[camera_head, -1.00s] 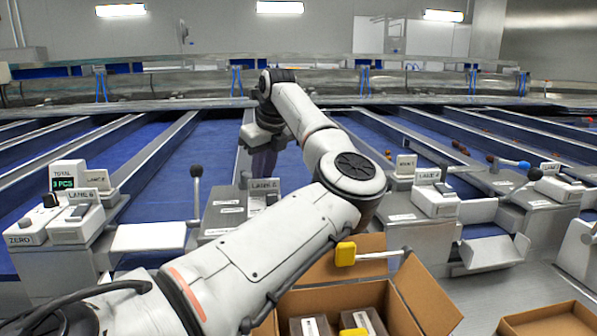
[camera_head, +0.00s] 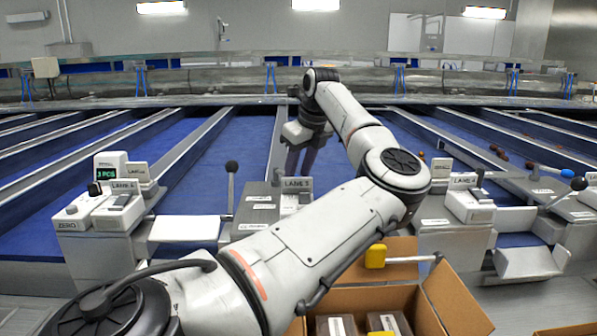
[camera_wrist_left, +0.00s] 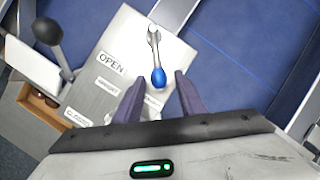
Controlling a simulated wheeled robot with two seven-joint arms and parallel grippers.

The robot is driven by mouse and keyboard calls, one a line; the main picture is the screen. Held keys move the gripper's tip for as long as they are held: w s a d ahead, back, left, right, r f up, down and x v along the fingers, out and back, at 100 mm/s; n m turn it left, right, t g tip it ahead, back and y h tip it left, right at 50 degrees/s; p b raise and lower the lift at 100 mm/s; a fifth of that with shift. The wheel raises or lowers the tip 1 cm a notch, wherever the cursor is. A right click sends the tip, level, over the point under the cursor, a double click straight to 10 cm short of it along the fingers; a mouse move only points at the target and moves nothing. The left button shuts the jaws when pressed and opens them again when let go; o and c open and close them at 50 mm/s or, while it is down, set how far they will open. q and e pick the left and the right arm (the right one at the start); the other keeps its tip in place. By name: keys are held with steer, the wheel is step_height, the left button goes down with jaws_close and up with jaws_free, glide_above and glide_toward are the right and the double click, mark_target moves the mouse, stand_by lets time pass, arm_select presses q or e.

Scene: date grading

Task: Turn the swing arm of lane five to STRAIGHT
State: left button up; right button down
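In the head view my left gripper (camera_head: 300,170) hangs over the blue belt behind the console labelled LANE, which looks like five (camera_head: 297,184). The two dark fingers of my gripper, seen here too (camera_wrist_left: 160,95), are spread, one on each side of the knob in the picture. Whether they touch it cannot be told. The swing arm is hidden in the head view. My right gripper is not visible.
A lever with a black knob (camera_head: 232,166) stands left of the plate. A scale with a green display (camera_head: 110,165) is further left. An open carton (camera_head: 455,305) stands in front, below my arm. Another blue-knobbed lever (camera_head: 578,184) is at the right.

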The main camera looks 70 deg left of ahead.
arm_select(q)
steer(key=v, duration=1)
steer(key=shift+r, duration=0.15)
stand_by(0.4)
